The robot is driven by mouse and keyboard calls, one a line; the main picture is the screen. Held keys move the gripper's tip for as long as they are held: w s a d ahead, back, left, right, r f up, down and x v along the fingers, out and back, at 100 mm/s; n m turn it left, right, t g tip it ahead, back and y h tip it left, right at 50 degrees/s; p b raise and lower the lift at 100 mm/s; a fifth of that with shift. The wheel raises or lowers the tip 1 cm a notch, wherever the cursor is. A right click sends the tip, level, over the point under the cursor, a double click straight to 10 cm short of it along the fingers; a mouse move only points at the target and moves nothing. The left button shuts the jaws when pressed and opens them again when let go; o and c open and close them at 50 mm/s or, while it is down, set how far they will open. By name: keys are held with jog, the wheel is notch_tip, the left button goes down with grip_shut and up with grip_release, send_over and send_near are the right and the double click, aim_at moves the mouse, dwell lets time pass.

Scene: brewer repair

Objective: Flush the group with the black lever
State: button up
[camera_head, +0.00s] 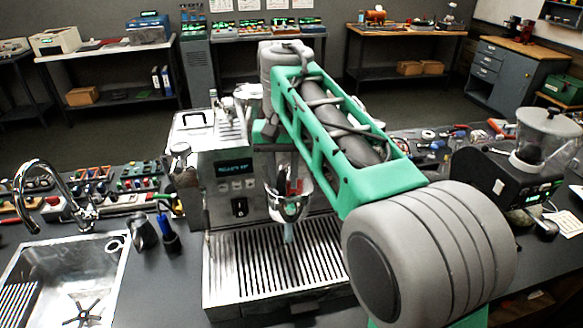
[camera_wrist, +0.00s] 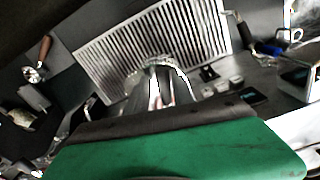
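The espresso machine (camera_head: 222,175) stands on the dark counter with a lit display. A small black lever (camera_head: 240,207) sits on its front, under the display and buttons; it also shows in the wrist view (camera_wrist: 208,73). My arm reaches over the machine from the right. A dark part of my gripper (camera_head: 265,132) shows beside the machine's upper front, right of the display.
A sink with a tall faucet (camera_head: 55,170) is at the left. A metal pitcher (camera_head: 143,232) and a blue-handled tool (camera_head: 168,230) stand between it and the machine. A grinder (camera_head: 540,150) is at the right. A wooden-handled portafilter (camera_wrist: 38,62) lies beside the tray.

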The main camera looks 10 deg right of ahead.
aim_at(303, 188)
jog(key=d+n, duration=0.1)
jog(key=n, duration=0.1)
jog(key=d+n, duration=0.1)
jog(key=shift+s+d+n, duration=0.15)
jog(key=shift+d+n, duration=0.25)
jog(key=shift+d+f+n, duration=0.1)
jog(key=shift+d+n, duration=0.5)
jog(key=shift+n, duration=0.3)
jog(key=shift+w+d+n, duration=0.2)
jog(key=shift+d+n, duration=0.05)
jog(key=shift+n, duration=0.15)
jog(key=o, duration=0.4)
notch_tip(303, 188, up, 3)
jog(key=p, duration=0.2)
jog(key=shift+p, duration=0.35)
notch_tip(303, 188, up, 4)
jog(key=shift+r, duration=0.1)
